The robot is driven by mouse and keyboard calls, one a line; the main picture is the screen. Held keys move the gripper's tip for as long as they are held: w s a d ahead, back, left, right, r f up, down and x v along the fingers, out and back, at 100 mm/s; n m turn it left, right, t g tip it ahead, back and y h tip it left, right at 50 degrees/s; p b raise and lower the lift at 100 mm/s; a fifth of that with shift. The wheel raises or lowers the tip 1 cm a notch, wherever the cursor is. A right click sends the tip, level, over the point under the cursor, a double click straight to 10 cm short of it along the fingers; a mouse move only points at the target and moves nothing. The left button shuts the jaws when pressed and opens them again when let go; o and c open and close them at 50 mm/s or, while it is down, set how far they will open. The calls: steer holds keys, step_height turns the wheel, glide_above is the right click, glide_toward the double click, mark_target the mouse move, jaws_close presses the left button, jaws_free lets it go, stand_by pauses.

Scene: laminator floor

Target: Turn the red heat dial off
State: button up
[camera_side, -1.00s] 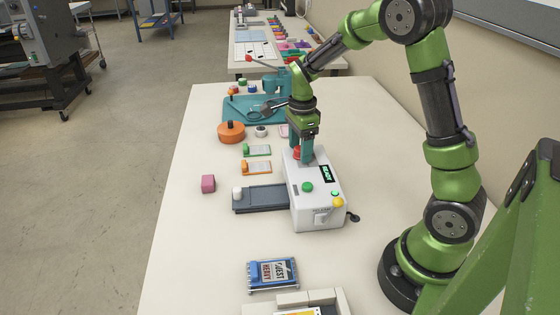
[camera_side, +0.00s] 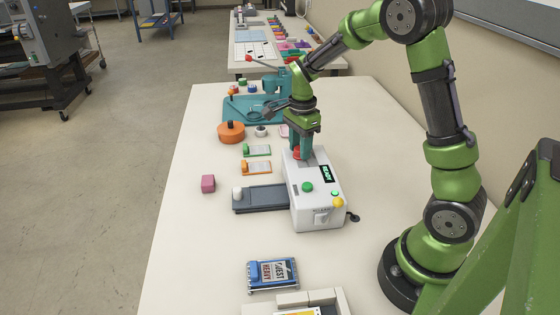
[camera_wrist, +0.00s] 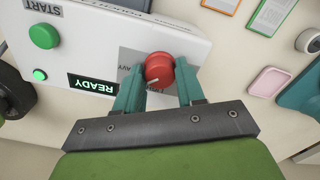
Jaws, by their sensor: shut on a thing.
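The white laminator (camera_side: 316,213) stands on the cream table, with a lit READY display (camera_side: 327,174) and a green START button (camera_side: 307,187) on its top. The red heat dial (camera_wrist: 159,70) sits on the same top face, near the end away from the START button. Its white mark points to the lower left in the wrist view. My gripper (camera_side: 302,152) is over the dial, fingers pointing down. Its two teal fingers (camera_wrist: 158,88) are shut on the dial, one on each side. In the side view the fingers partly hide the dial (camera_side: 297,153).
A grey feed tray (camera_side: 262,199) with a white knob extends left from the laminator, and a yellow knob (camera_side: 338,202) sits at its front corner. A pink block (camera_side: 208,183), orange and green cards, and an orange round container (camera_side: 231,134) lie nearby.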

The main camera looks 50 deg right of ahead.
steer(key=n, duration=0.5)
steer(key=shift+n, duration=0.3)
steer(key=n, duration=1)
steer(key=shift+n, duration=0.4)
steer(key=n, duration=0.5)
steer(key=shift+r, duration=0.1)
steer(key=shift+n, duration=0.3)
steer(key=o, duration=1)
steer(key=shift+o, duration=0.2)
step_height(320, 180, up, 17)
